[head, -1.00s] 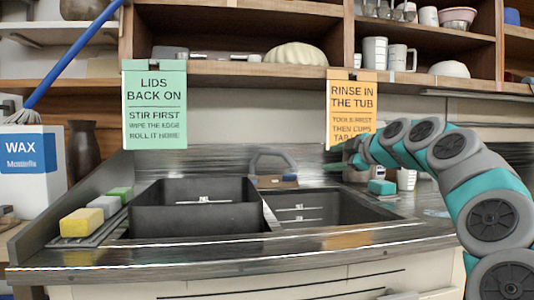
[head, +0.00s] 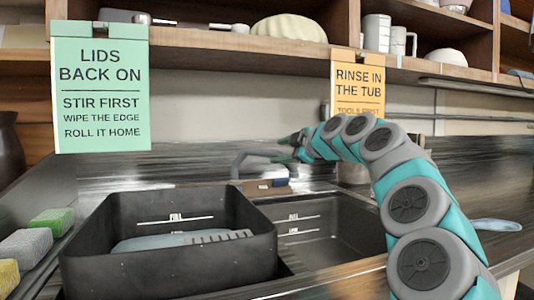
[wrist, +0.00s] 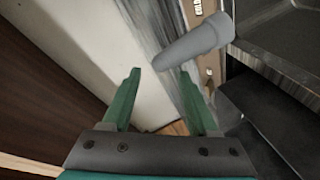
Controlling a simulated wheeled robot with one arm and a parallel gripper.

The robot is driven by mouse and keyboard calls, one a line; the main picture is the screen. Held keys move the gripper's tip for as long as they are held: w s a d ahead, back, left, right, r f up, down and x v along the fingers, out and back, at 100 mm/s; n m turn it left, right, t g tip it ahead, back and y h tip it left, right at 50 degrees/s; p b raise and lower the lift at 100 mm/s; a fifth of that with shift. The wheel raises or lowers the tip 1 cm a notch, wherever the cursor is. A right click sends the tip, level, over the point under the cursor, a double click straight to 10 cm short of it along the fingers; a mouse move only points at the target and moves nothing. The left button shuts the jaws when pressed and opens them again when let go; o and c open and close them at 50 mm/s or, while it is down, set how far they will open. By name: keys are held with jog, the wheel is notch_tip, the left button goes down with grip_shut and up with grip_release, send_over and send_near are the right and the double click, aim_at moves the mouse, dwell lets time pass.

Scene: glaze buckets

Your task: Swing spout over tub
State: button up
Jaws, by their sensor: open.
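The grey spout (head: 258,156) rises from a brown base (head: 268,187) behind the basins. It also shows in the wrist view (wrist: 200,43), its rounded end near my fingertips. The black tub (head: 170,270) stands in front at left, and a dark basin (head: 345,245) lies to its right; both carry white level lines. My gripper (head: 288,148) is open beside the right end of the spout. In the wrist view my green fingers (wrist: 160,76) are apart. I cannot tell whether the spout end is between them.
A blue-grey item (head: 160,243) lies in the black tub. Sponges (head: 24,245) line the left edge. A green sign (head: 100,88) and an orange sign (head: 357,88) hang from the shelf (head: 220,40). A pale blue item (head: 496,225) lies on the counter at right.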

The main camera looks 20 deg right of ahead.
aim_at(275, 153)
jog(key=p+x, duration=0.1)
jog(key=x, duration=0.5)
grip_shut()
dwell(0.5)
jog(key=shift+f, duration=0.1)
dwell(0.8)
